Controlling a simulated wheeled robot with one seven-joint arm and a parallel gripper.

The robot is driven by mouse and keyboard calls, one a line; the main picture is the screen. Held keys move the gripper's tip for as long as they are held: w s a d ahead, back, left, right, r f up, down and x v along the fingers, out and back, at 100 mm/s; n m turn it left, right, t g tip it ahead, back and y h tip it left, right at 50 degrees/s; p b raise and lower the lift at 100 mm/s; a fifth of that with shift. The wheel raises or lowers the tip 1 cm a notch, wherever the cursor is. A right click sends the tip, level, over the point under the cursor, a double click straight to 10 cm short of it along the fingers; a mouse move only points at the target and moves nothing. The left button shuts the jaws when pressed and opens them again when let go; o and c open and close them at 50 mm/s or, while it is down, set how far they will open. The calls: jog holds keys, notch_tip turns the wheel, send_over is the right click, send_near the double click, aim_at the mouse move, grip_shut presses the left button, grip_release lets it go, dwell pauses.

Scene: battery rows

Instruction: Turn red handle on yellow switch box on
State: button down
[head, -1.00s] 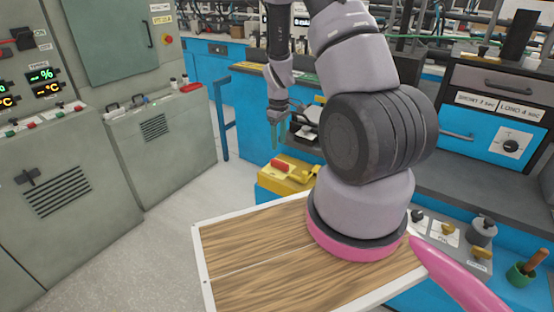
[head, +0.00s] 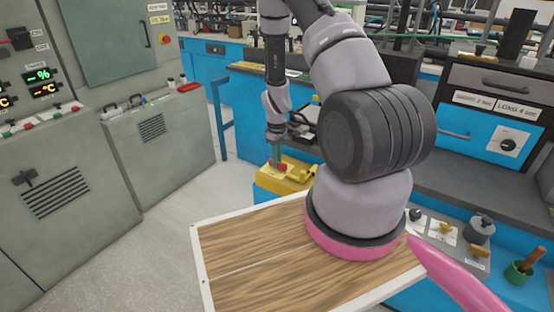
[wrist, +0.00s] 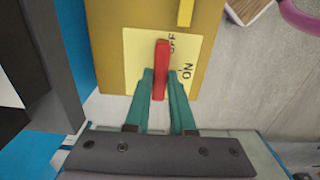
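The yellow switch box (head: 285,181) stands low by the blue bench, in the middle of the head view. Its red handle (wrist: 161,60) shows in the wrist view on a pale yellow label plate (wrist: 135,48). The handle runs straight up and down in that view. "OFF" is printed beside its upper part, and "ON" lies to its right. My gripper (wrist: 161,78) has one green finger on each side of the handle's lower part. The fingertips are very close to it; whether they touch or grip it cannot be told. In the head view my gripper (head: 277,153) is at the box.
A white-edged wooden board (head: 270,262) lies in front of the box. Grey cabinets (head: 160,140) stand at left, with clear floor (head: 170,225) between. A blue bench with drawers (head: 495,120) stands at right. A yellow bar (wrist: 186,12) shows on the box above the handle.

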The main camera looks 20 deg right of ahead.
jog(key=shift+m, duration=0.3)
jog(key=m, duration=1.3)
jog(key=shift+m, duration=2.2)
jog(key=c, duration=0.8)
grip_release()
jog(key=shift+o, duration=0.2)
